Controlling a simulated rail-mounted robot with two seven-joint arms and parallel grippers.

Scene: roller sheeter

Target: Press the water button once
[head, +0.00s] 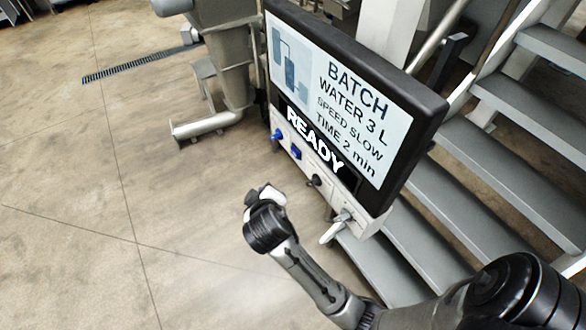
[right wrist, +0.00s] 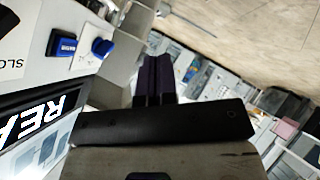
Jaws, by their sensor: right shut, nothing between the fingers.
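The control panel (head: 330,185) below the screen carries a round blue button (head: 277,134) at its far left end and a blue rectangular control (head: 296,153) beside it. In the right wrist view the round blue button (right wrist: 101,47) and the blue rectangular control (right wrist: 63,45) lie left of my fingers. Their small labels are unreadable, so I cannot tell which is the water button. My right gripper (right wrist: 154,75) is shut and empty, apart from the buttons. In the head view it is near the panel's left part, its fingertips mostly hidden by the wrist. My left gripper is out of view.
The screen (head: 340,95) reads BATCH, WATER 3 L, SPEED SLOW, TIME 2 min and READY. A black knob (head: 314,180) and a grey lever handle (head: 336,228) sit further right on the panel. Metal stairs (head: 480,190) stand behind. The floor to the left is open.

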